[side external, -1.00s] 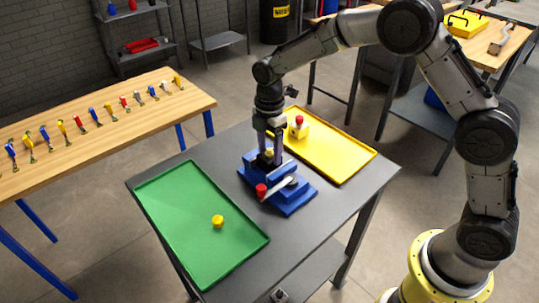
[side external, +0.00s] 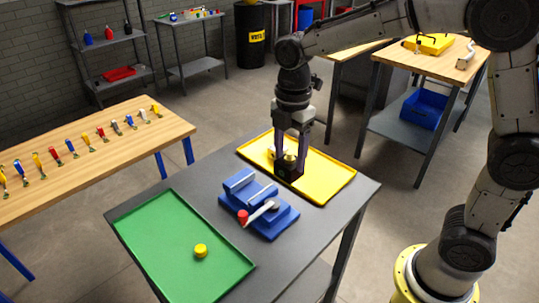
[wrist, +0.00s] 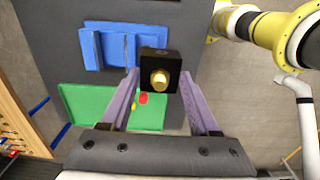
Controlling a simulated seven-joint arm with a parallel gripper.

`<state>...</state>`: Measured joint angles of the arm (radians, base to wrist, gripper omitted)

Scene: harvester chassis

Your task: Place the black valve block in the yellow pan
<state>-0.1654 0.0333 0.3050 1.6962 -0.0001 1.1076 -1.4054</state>
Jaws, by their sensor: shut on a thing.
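The black valve block (side external: 289,172) is a dark cube with a brass fitting on top. My gripper (side external: 291,155) is shut on it and points down. In the side view the block overlaps the near long edge of the yellow pan (side external: 325,185); I cannot tell its exact height. In the wrist view the block (wrist: 160,63) sits between the fingertips of my gripper (wrist: 160,85), brass fitting facing the camera. The yellow pan is not clearly seen in the wrist view.
The blue vise (side external: 258,205), with a red-knobbed handle (side external: 242,217), stands empty beside the pan. A green tray (side external: 165,245) with a yellow cylinder (side external: 200,251) lies at the left. A yellow part (side external: 271,153) in the pan is partly hidden behind my gripper.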

